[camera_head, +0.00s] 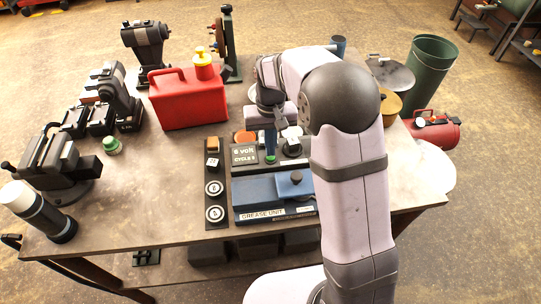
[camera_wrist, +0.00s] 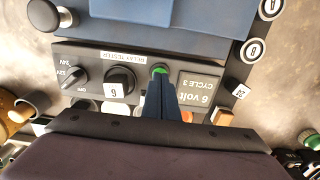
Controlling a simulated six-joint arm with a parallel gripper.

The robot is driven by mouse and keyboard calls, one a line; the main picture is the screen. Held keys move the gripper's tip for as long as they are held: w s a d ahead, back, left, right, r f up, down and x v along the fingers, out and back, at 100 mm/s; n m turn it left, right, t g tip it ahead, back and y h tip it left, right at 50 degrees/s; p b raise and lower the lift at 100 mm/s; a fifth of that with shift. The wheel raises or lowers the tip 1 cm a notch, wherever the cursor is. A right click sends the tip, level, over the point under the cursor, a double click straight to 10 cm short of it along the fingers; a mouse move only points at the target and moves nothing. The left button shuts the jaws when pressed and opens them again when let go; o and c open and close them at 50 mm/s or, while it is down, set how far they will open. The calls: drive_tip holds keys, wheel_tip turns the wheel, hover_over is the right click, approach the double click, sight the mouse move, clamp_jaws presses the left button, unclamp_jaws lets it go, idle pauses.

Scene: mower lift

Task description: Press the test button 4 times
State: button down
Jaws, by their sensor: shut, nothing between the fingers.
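The relay tester (camera_wrist: 97,58) is a dark grey panel on the bench, upside down in the wrist view. Its display (camera_wrist: 202,92) reads "6 volt CYCLE 3"; the same display (camera_head: 243,155) shows in the head view. The green test button (camera_wrist: 159,69) sits beside the display, partly covered by my fingers. My gripper (camera_wrist: 160,84) is shut and empty, its blue fingers pointing down at the button. In the head view my gripper (camera_head: 270,151) is right over the green button. I cannot tell whether the tips touch it.
The blue grease unit (camera_head: 262,212) stands in front of the tester. A red fuel can (camera_head: 186,104) stands behind left. Two knobs, one large (camera_wrist: 120,78), sit on the tester. Bare bench lies front left.

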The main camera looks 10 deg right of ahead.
drive_tip(key=shift+f+b, duration=0.5)
drive_tip(key=shift+f, duration=0.45)
idle(0.3)
drive_tip(key=shift+r, duration=0.1)
drive_tip(key=shift+r+p, duration=2.05)
drive_tip(key=shift+r, duration=0.2)
